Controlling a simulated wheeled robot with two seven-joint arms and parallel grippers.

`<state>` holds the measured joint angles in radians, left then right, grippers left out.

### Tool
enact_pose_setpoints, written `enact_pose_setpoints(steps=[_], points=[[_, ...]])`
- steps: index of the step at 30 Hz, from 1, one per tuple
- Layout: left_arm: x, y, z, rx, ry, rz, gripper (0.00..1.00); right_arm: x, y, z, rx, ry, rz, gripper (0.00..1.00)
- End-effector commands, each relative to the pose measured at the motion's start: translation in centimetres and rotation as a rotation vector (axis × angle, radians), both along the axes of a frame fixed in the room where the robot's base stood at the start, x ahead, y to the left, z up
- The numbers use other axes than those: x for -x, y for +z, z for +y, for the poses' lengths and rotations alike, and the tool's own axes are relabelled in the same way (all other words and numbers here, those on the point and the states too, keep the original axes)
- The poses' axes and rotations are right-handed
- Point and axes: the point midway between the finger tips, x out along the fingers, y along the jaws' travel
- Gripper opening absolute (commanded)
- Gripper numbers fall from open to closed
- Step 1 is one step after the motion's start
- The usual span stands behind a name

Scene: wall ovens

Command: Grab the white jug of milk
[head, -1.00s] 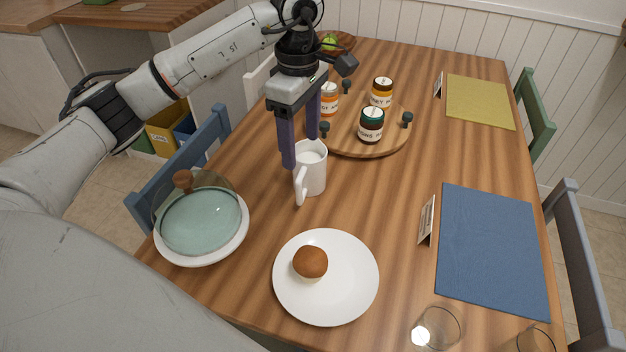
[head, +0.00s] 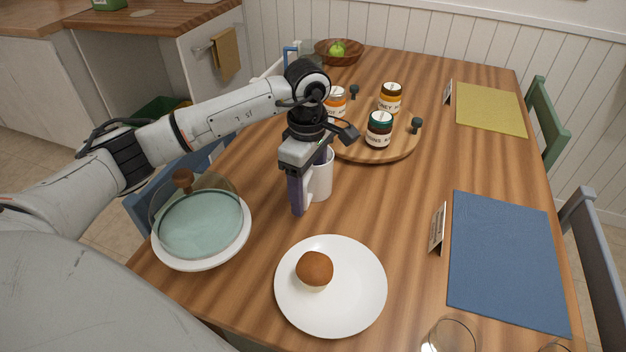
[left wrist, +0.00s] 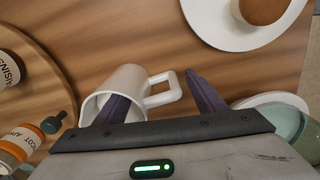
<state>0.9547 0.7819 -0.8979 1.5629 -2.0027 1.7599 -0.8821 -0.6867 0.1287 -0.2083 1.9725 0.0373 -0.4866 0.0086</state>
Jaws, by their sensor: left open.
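The white jug (head: 322,178) stands upright on the wooden table, partly hidden behind my left gripper (head: 308,196). In the left wrist view the jug (left wrist: 128,78) shows its open mouth and its handle (left wrist: 165,90). My left gripper (left wrist: 160,86) is open and low at the jug, with the handle between its two dark fingers. One finger overlaps the jug's mouth; I cannot tell whether it is inside. The other finger is beyond the handle, apart from it. My right gripper is not in view.
A white plate with a bun (head: 315,268) lies in front of the jug. A glass-domed dish (head: 200,222) is at left. A round wooden board (head: 375,150) with several jars stands behind. A blue placemat (head: 505,260) lies at right. The table's middle is clear.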

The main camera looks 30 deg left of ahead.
Motion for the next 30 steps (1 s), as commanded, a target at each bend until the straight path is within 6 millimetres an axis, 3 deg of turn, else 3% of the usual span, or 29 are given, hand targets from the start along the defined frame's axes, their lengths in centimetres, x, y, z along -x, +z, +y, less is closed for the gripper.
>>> enact_pose_setpoints(steps=[3,11,22,30], points=[[0.04,-1.19,-0.02,0.000,0.000,0.001,0.64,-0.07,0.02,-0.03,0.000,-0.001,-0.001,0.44],[-0.02,-1.39,-0.01,0.000,0.000,-0.001,0.64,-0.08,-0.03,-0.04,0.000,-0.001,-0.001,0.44],[-0.01,-1.36,-0.03,0.001,0.000,-0.001,0.02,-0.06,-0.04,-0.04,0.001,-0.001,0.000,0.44],[-0.11,-1.19,-0.03,0.002,0.000,-0.004,0.00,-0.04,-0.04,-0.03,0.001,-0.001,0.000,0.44]])
